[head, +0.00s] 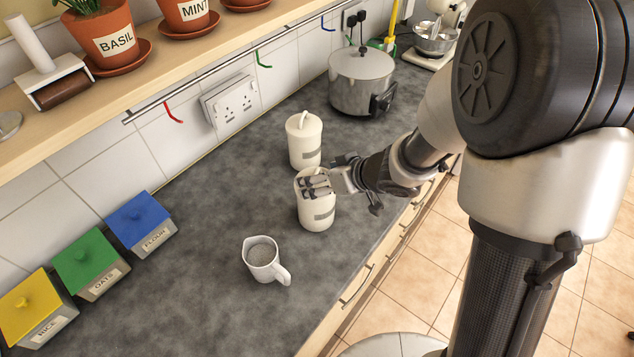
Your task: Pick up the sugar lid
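The back canister (305,152) has a lid with an upright handle (303,121). My gripper (317,186) reaches in from the right, at the top of the front canister (316,220). Its fingers cover most of that canister's top and hide any lid handle there. I cannot tell whether the fingers are closed on anything.
A white jug (263,260) with grey contents stands in front. Blue (140,223), green (91,262) and yellow (36,306) boxes line the left wall. A steel pot (361,82) stands behind. The counter (190,285) is clear left of the jug. A shelf (150,90) overhangs the back.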

